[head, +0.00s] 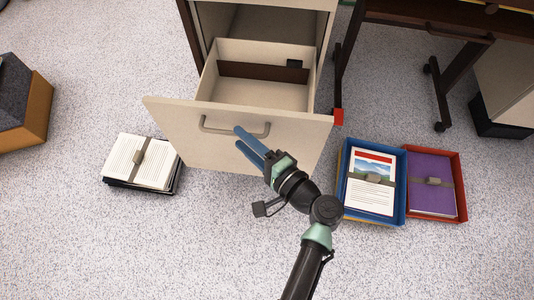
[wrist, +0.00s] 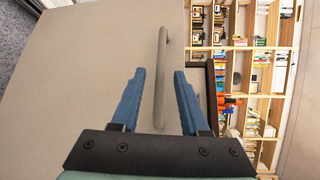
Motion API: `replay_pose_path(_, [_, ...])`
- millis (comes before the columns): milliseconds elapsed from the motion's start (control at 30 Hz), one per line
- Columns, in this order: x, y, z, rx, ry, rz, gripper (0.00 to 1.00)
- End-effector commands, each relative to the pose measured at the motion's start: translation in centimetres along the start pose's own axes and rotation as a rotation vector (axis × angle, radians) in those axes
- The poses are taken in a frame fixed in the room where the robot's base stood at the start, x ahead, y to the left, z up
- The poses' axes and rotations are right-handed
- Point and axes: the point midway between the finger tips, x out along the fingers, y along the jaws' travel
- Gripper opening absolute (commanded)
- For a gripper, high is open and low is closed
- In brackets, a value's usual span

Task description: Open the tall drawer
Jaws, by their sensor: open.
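The tall drawer (head: 225,142) has a cream front and stands pulled out of its cabinet (head: 258,22). Its inside shows a light floor and a brown divider (head: 262,72), with a small dark item near the right wall. A grey bar handle (head: 215,129) runs across the front. In the wrist view the handle (wrist: 161,60) stands upright in the picture. My gripper (head: 239,138) is at the right part of the handle with blue fingers. In the wrist view my gripper (wrist: 160,75) is open, and the handle lies between its fingers. I cannot tell whether they touch it.
Strapped papers (head: 142,160) lie on the floor at left. A blue tray (head: 400,205) and a red tray (head: 463,195) hold items at right. A dark desk (head: 400,22) stands at upper right, and an orange-sided box (head: 35,115) at far left. The speckled floor in front is clear.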

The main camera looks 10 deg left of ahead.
Motion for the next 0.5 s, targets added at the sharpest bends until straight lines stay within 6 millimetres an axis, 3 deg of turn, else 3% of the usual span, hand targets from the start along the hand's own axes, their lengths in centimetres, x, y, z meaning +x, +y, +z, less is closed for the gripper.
replay_pose_path(100, [-3.0,-0.4,0.0,0.001,0.005,-0.001,0.45])
replay_pose_path(300, [-6.9,-0.3,0.0,0.001,0.004,-0.002,0.45])
replay_pose_path(500, [-9.0,-0.1,0.0,-0.001,0.002,-0.002,0.45])
